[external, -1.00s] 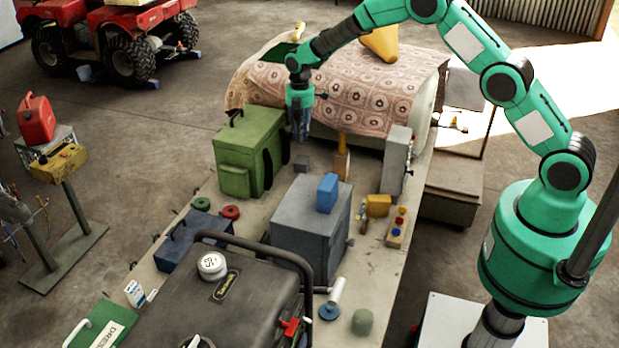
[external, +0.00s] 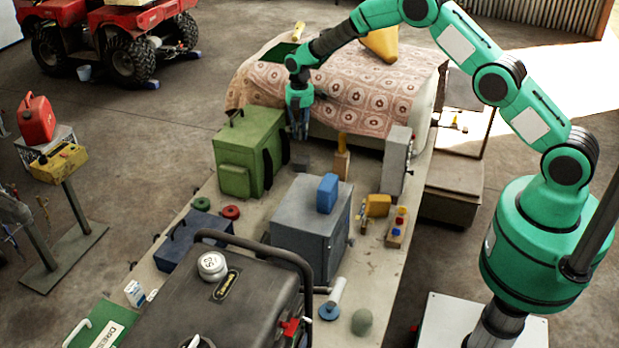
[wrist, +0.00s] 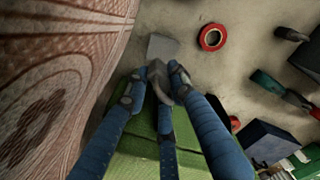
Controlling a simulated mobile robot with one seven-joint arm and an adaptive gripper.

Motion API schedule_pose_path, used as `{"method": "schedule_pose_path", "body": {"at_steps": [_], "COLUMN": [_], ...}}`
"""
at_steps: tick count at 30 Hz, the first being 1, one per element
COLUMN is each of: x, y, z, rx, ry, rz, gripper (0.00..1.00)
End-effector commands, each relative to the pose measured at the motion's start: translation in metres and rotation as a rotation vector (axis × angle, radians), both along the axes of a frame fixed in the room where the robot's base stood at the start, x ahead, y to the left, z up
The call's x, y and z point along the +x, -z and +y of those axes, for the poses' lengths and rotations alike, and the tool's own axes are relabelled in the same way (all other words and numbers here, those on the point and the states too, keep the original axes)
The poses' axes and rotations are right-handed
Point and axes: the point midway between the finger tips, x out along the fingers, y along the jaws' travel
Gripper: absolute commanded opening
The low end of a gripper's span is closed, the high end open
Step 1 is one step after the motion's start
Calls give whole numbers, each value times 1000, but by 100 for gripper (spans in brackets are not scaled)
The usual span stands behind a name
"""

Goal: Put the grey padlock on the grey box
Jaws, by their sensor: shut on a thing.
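The grey padlock (wrist: 163,48) shows in the wrist view just beyond my fingertips, its curved shackle between them. My gripper (wrist: 160,82) is shut on it. In the external view my gripper (external: 299,135) points down beside the green box, and the small grey padlock (external: 302,164) is just below the fingertips. I cannot tell whether its underside touches the bench. The grey box (external: 300,238) stands nearer the camera on the bench, apart from the padlock. A blue block (external: 327,193) sits on its top.
A green box (external: 240,160) stands close left of my gripper. A yellow-topped wooden item (external: 342,155) and a grey upright case (external: 396,160) stand to the right. A patterned cloth (external: 335,95) covers a mound behind. A black machine with a handle (external: 245,290) fills the front.

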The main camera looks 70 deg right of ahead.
Motion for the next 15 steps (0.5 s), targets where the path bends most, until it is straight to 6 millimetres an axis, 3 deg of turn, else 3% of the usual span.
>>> {"method": "schedule_pose_path", "body": {"at_steps": [9,15], "x": [-1,0], "y": [41,52], "z": [0,0], "rx": [1,0], "ry": [0,0], "rz": [3,0], "gripper": [0,0]}}
